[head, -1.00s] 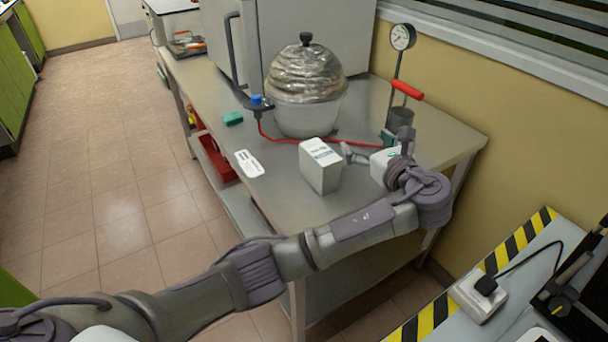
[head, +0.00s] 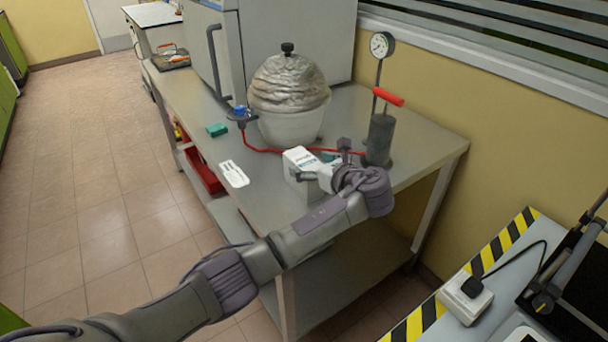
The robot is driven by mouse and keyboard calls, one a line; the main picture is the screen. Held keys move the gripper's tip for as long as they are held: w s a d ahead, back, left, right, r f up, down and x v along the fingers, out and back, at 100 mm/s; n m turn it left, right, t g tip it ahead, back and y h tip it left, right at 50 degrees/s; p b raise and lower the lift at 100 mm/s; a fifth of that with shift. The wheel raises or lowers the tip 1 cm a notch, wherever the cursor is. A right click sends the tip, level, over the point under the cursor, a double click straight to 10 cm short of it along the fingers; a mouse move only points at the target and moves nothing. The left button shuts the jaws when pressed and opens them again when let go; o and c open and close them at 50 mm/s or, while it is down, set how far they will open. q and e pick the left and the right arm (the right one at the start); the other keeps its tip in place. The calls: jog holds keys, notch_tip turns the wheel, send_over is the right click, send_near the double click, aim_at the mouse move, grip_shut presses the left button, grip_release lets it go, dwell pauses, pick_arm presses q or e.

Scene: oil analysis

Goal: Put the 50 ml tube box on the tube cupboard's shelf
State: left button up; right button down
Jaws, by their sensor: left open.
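A white box with a printed label (head: 299,158), which looks like the 50 ml tube box, stands upright near the front of the metal table. My left gripper (head: 318,162) is open at the box's right side, with one finger at its near side and the other toward its far side. The gripper and wrist hide the lower right part of the box. I cannot tell whether the fingers touch it. My right gripper is out of view. No cupboard shelf can be made out as the tube cupboard's.
A striped-edge bench (head: 505,250) is at right.

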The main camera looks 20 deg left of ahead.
aim_at(307, 163)
pick_arm(q)
jog(key=x, duration=0.3)
jog(key=shift+w+a+f, duration=0.1)
jog(key=shift+w+a, duration=0.05)
jog(key=shift+c, duration=0.3)
jog(key=c, duration=1.5)
